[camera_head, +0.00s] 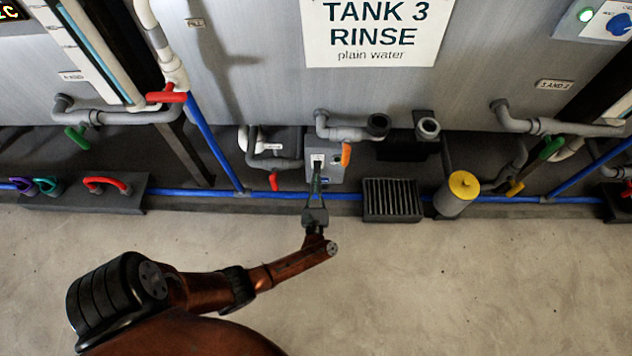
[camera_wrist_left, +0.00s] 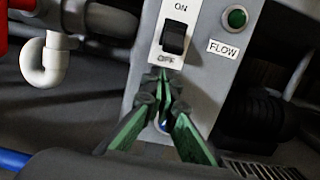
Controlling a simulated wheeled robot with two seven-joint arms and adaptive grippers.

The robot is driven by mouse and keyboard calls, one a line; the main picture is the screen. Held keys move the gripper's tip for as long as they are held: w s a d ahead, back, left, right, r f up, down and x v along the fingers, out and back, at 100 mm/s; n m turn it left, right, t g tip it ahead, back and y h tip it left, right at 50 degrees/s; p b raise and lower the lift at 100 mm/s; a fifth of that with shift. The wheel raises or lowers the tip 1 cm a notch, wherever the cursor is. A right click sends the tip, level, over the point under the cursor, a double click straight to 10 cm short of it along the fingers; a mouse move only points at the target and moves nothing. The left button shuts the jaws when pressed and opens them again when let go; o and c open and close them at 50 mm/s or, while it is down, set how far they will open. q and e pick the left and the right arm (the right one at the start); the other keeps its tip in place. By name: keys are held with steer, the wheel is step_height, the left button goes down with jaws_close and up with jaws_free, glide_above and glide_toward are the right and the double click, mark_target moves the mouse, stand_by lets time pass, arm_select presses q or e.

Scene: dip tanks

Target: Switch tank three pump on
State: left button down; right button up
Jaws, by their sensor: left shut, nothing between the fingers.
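The tank three pump box (camera_head: 322,166) is a grey box low under the sign reading "TANK 3 RINSE". In the left wrist view its white switch plate (camera_wrist_left: 158,47) reads ON above and OFF below. A black rocker (camera_wrist_left: 174,37) sits between these words; I cannot tell for sure which way it is tipped. A round green lamp (camera_wrist_left: 236,17) labelled FLOW is to its right; I cannot tell whether it is lit. My left gripper (camera_head: 317,178) is shut and empty. Its green fingertips, also in the wrist view (camera_wrist_left: 163,76), are just below the OFF word in that picture. My right gripper is out of view.
An orange handle (camera_head: 346,154) is right of the box, and a red handle (camera_head: 273,181) is at its lower left. A black grate (camera_head: 391,200) and a yellow-topped cylinder (camera_head: 457,194) stand to the right. Grey pipes are close above. The floor in front is clear.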

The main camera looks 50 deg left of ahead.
arm_select(q)
steer(key=shift+s+d+r, duration=0.2)
steer(key=shift+r, duration=0.25)
steer(key=shift+s+d+r, duration=0.15)
steer(key=shift+r, duration=0.25)
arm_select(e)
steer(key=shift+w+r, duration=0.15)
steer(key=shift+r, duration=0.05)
arm_select(q)
steer(key=shift+r+g+h+p, duration=0.25)
steer(key=shift+g+h+p, duration=0.2)
steer(key=shift+p, duration=0.5)
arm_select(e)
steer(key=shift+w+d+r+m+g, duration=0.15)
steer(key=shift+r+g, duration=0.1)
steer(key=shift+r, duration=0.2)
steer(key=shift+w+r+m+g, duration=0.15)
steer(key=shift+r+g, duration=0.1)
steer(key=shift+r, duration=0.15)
arm_select(q)
steer(key=shift+s, duration=0.1)
